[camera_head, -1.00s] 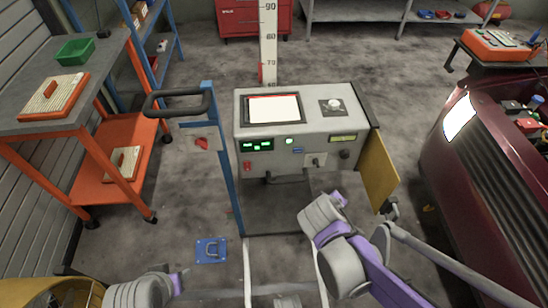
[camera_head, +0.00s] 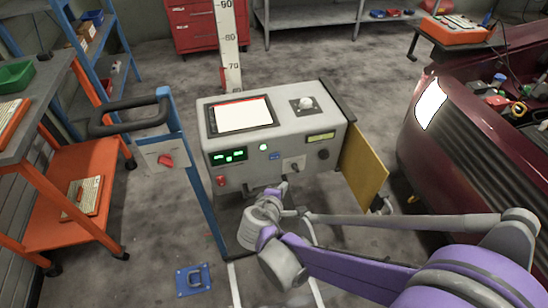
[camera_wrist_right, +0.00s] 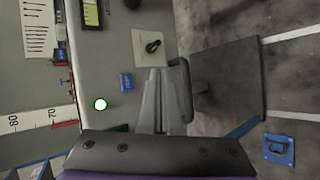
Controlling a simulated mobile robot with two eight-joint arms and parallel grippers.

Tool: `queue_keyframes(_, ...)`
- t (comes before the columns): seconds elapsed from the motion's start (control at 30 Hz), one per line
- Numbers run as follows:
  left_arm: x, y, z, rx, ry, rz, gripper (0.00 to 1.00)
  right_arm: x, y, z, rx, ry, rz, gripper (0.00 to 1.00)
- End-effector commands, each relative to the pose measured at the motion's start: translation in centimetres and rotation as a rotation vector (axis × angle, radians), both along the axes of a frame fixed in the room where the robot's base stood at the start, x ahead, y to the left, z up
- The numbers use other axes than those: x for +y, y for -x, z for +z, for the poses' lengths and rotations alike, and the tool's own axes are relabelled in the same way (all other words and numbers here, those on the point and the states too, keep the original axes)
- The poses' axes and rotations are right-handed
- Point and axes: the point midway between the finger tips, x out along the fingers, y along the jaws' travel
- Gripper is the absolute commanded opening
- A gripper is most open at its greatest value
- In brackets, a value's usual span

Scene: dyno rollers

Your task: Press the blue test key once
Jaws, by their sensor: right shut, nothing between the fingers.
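The blue test key (camera_head: 275,156) is a small blue block on the front face of the grey console (camera_head: 357,138), right of a round lit green-white lamp (camera_head: 263,147). In the right wrist view the key (camera_wrist_right: 127,81) lies just left of my fingertips. My right gripper (camera_head: 284,188) is shut and empty in front of the console's lower front, a little below the key in the head view. In the wrist view its two fingers (camera_wrist_right: 158,75) lie together. I see a gap in the picture between fingertips and key; their depth apart I cannot tell. My left gripper is out of view.
A switch on a light plate (camera_head: 293,165) sits right of the key, and a red switch (camera_head: 221,181) at lower left. A yellow door (camera_head: 362,167) stands open at the console's right. A blue post (camera_head: 196,180) stands at left; a dark red car (camera_head: 490,130) is at right.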

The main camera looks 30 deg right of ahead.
Motion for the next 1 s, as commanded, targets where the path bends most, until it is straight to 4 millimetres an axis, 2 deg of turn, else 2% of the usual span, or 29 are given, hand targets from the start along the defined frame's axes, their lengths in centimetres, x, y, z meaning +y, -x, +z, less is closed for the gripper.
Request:
queue_keyframes(0.53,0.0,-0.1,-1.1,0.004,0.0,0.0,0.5,-1.6,-6.8,-0.1,0.0,-0.001,-0.001,0.0)
queue_keyframes(0.73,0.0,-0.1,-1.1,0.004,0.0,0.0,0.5,-1.9,-7.9,0.0,-0.001,-0.002,-0.001,0.0)
queue_keyframes(1.0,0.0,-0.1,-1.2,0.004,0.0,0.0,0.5,-2.0,-8.1,0.0,0.0,-0.001,-0.001,0.0)
